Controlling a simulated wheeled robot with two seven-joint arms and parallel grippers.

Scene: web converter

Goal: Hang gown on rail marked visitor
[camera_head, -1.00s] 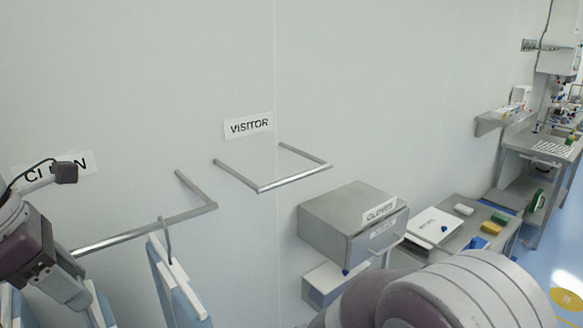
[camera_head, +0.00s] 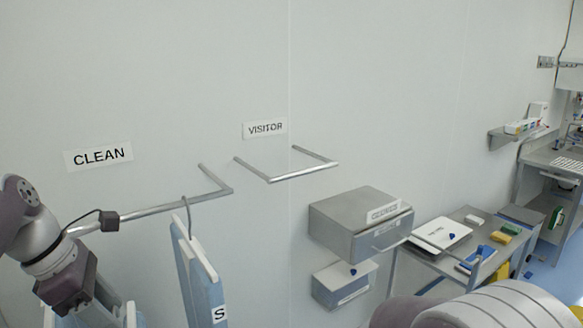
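The rail marked VISITOR (camera_head: 303,173) is a bare metal bracket on the wall at the upper middle, with its sign (camera_head: 265,128) above. The rail marked CLEAN (camera_head: 165,208) is on the left, under its sign (camera_head: 98,155). A blue and white gown (camera_head: 199,278), marked S, hangs by a hook from the CLEAN rail near its right end. More blue and white gowns (camera_head: 108,312) show at the lower left, partly hidden by my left arm. My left arm's wrist is in front of the CLEAN rail's left part; its fingers are not visible. My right arm shows at the lower right without its gripper.
A grey glove box (camera_head: 360,222) juts from the wall right of the rails, with a smaller box (camera_head: 343,283) below. A steel table (camera_head: 462,240) with a white tray and small coloured items stands further right. The wall around the VISITOR rail is clear.

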